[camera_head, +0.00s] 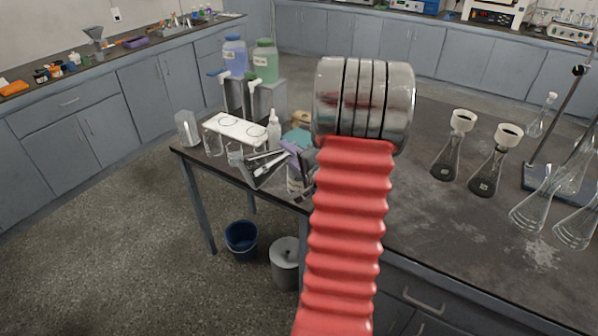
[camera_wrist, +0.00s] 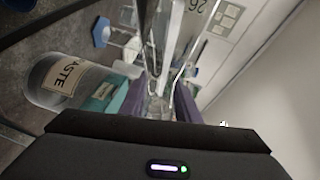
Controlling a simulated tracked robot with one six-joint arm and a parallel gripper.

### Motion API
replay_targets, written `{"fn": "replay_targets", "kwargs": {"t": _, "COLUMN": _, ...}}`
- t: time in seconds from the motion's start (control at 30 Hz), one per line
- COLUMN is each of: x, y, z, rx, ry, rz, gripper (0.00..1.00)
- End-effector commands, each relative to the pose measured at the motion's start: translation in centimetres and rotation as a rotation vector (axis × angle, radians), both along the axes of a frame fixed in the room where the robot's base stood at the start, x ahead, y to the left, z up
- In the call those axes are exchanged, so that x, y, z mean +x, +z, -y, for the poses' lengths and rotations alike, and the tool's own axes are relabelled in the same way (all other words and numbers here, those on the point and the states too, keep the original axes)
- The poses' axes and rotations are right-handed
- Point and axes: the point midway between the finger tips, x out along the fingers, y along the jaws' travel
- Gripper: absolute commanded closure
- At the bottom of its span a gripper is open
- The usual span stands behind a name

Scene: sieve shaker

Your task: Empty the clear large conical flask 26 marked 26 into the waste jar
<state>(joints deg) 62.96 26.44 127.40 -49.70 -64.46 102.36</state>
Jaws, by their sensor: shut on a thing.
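The clear conical flask 26 (camera_wrist: 190,32), marked 26, is close in front of the wrist camera. It shows as clear glass between my purple finger pads, running up out of the top of the view. My gripper (camera_wrist: 153,104) is shut on it. The waste jar (camera_wrist: 45,78), clear with a pale WASTE label, lies to the left of the flask in the wrist view, apart from it in the picture. In the head view, my arm's red sleeve and metal wrist hide most of my gripper and the flask. The flask's contents cannot be made out.
On the dark bench in the head view, a white tray (camera_head: 236,129), a white wash bottle (camera_head: 274,130) and glass beakers (camera_head: 212,143) stand left of my arm. Two flasks with funnels (camera_head: 447,160) and several clear flasks (camera_head: 533,210) stand right. A blue bucket (camera_head: 241,240) is on the floor.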

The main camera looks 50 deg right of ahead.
Motion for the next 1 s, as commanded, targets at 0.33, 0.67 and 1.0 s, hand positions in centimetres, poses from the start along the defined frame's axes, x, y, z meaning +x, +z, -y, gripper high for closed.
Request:
{"fn": "replay_targets", "kwargs": {"t": 0.33, "x": -0.02, "y": -0.25, "z": 0.1, "rx": 0.044, "ry": 0.0, "rz": 0.017, "gripper": 1.0}}
{"fn": "replay_targets", "kwargs": {"t": 0.67, "x": -0.03, "y": -0.51, "z": 0.21, "rx": 0.086, "ry": 0.0, "rz": 0.03, "gripper": 1.0}}
{"fn": "replay_targets", "kwargs": {"t": 1.0, "x": -0.06, "y": -0.49, "z": 0.3, "rx": 0.13, "ry": 0.0, "rz": 0.044, "gripper": 1.0}}
